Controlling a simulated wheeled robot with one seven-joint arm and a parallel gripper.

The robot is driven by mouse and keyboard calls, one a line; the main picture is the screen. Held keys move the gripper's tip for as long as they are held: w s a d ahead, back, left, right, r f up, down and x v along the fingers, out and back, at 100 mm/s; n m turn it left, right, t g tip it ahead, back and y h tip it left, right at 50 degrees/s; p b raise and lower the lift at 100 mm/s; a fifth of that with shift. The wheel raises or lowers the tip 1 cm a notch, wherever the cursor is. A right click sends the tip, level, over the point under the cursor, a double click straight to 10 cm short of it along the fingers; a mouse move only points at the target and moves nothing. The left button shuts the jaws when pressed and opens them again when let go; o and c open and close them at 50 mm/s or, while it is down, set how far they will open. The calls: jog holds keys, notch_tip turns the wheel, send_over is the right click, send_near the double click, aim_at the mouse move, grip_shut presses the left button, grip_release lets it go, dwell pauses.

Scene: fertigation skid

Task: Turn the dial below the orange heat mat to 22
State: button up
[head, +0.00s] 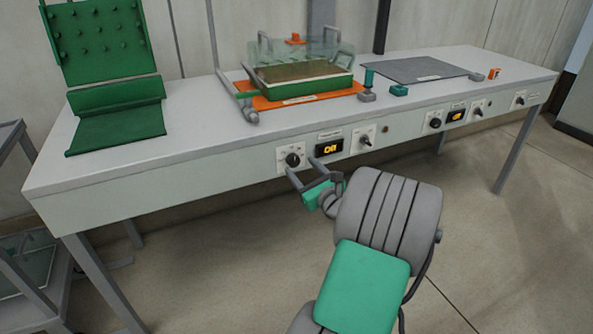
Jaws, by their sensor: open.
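The orange heat mat (268,102) lies on the bench top under a green tray. Below it on the front panel is a dark round dial (292,159) on a white plate. A lit display (329,148) to its right seems to read "Off". My gripper (299,169) is open, with its two fingers pointing at the panel close below and right of the dial. I cannot tell whether a finger touches the dial, and nothing shows between the fingers. The dial's scale marks are too small to read.
A toggle or knob (366,140) sits right of the display. A second dial (435,123) and display (456,115) are farther right, below a grey mat (418,70). A green stand (115,112) is on the left. The floor before the bench is clear.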

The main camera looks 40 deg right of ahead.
aim_at(295, 161)
jog(key=x, duration=0.4)
jog(key=shift+b, duration=0.3)
grip_shut()
